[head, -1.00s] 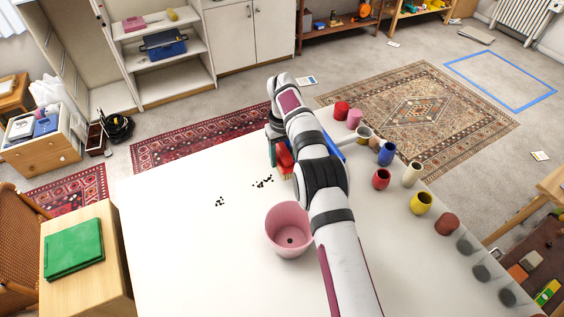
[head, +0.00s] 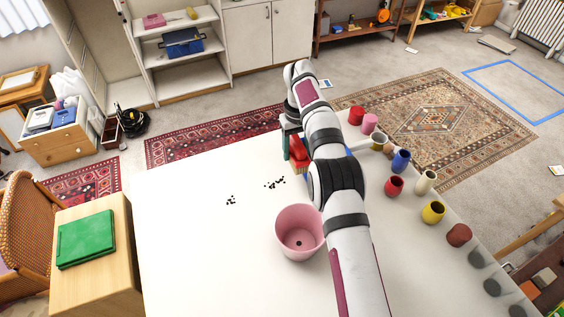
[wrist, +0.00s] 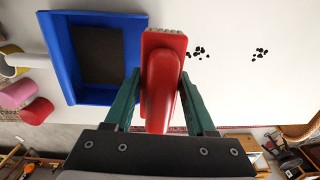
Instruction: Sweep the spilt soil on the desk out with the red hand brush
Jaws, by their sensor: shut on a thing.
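The red hand brush (wrist: 162,85) is between the green fingers of my gripper (wrist: 162,95) in the wrist view, and the fingers are shut on it. In the head view the red brush (head: 298,150) shows partly beside my arm near the far edge of the white desk (head: 190,240). The spilt soil lies in two small dark clusters, one nearer the brush (head: 275,183) and one further left (head: 231,200). Both clusters also show right of the brush in the wrist view (wrist: 200,52). A blue dustpan (wrist: 62,60) lies beside the brush; my arm mostly hides it in the head view.
A pink pot (head: 299,235) stands on the desk next to my arm. Several coloured cups and pots, including a yellow one (head: 433,212), line the right side of the desk. The desk's left part is clear.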

